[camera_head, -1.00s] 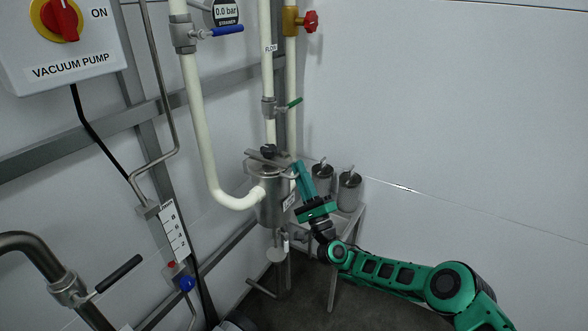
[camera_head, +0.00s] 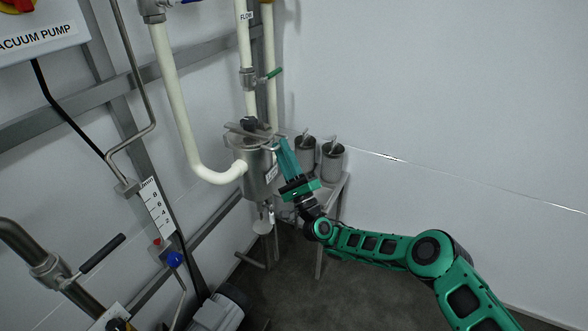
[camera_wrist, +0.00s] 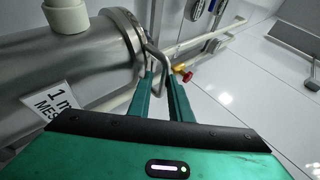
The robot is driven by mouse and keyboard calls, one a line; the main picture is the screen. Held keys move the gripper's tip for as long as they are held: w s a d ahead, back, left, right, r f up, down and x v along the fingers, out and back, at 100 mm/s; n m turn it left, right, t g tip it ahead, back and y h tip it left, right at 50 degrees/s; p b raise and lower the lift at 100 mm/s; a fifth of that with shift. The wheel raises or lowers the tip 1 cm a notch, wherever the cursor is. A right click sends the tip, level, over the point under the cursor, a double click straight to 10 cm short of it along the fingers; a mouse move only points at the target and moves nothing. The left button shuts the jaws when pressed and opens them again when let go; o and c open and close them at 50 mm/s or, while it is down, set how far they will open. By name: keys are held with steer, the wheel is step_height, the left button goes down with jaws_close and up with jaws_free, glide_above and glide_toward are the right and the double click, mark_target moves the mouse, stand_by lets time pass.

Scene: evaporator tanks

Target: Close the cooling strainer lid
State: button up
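The cooling strainer (camera_head: 257,172) is an upright steel canister on the white pipework. Its lid (camera_head: 245,137) lies across the top with a dark knob (camera_head: 249,124); I cannot tell how tightly it sits. My gripper (camera_head: 280,145) reaches up to the right side of the lid. In the wrist view, the strainer body (camera_wrist: 70,65) runs in from the left, ending at a rim (camera_wrist: 131,32). A bent metal handle (camera_wrist: 157,58) comes off the lid end and passes between my gripper's narrow-set fingers (camera_wrist: 161,80). Whether both fingers press on it is unclear.
Two steel strainer cups (camera_head: 332,162) stand on a small stand (camera_head: 333,190) right behind my gripper. A white pipe (camera_head: 180,110) bends into the strainer from the left. The white wall at right is clear.

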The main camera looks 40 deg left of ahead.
steer(key=v, duration=0.9)
steer(key=shift+w+d+f+t, duration=0.25)
steer(key=shift+w+t, duration=0.05)
